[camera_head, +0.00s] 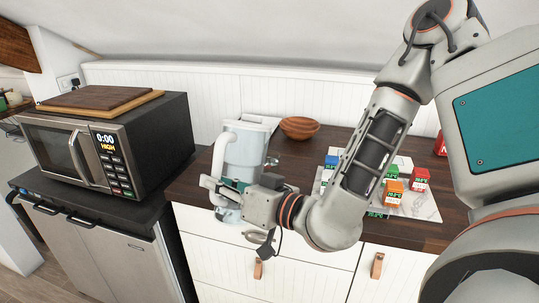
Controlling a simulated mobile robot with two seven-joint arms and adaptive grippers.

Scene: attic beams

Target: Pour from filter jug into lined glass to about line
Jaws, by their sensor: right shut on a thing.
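The filter jug (245,150) is a pale blue see-through vessel with a white top and a white handle on its left side. It shows left of centre, at the front left end of the dark wooden counter. My right gripper (223,190) is shut on the jug low down, near the handle's lower end, and hides part of it. I cannot tell whether the jug's base touches the counter. I cannot make out the lined glass; it may be hidden behind the jug or my right arm. My left gripper is not in view.
A brown bowl (299,128) stands behind the jug. Several small coloured boxes, such as an orange one (393,193), stand on a pale marbled board (426,208) to the right, partly behind my arm. A microwave (90,150) with wooden boards on top stands left.

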